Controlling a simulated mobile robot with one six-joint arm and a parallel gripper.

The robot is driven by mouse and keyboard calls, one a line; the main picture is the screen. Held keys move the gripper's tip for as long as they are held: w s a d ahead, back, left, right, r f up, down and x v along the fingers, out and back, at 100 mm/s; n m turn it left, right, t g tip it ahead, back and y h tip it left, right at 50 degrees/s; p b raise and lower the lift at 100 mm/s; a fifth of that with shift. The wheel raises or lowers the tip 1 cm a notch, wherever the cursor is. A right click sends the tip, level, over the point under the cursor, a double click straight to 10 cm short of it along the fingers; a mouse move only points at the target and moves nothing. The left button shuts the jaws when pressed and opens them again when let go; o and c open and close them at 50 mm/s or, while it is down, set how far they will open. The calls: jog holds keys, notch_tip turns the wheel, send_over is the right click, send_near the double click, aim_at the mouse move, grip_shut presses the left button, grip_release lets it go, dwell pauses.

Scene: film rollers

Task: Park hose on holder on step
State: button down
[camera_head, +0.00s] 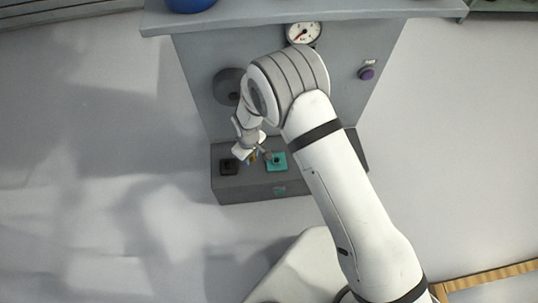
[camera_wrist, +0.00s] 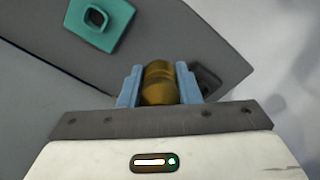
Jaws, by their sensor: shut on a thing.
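My gripper (camera_head: 250,157) is low over the grey step (camera_head: 255,191), between two square holders. In the wrist view my gripper (camera_wrist: 160,78) has its blue fingers shut on a rounded brass hose end (camera_wrist: 159,84). The rest of the hose cannot be made out. The teal holder (camera_head: 281,167) is on the step just right of my gripper; in the wrist view it is at the upper left (camera_wrist: 88,32), with a dark opening. The black holder (camera_head: 228,167) is on the step to the left; in the wrist view it is partly hidden behind the right finger (camera_wrist: 207,79).
A grey cabinet (camera_head: 200,72) rises behind the step. It carries a pressure gauge (camera_head: 303,33), a dark round knob (camera_head: 229,86) and a purple button (camera_head: 367,73). A blue round thing (camera_head: 191,4) is on its top ledge. The floor to the left is clear.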

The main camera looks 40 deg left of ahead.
jog(key=s+a+r, duration=0.5)
jog(key=s+a, duration=0.1)
jog(key=shift+n, duration=0.4)
jog(key=shift+w+a+f, duration=0.1)
jog(key=shift+f, duration=1.9)
jog(key=shift+a+f, duration=0.1)
jog(key=shift+f, duration=1.85)
jog(key=shift+b, duration=0.4)
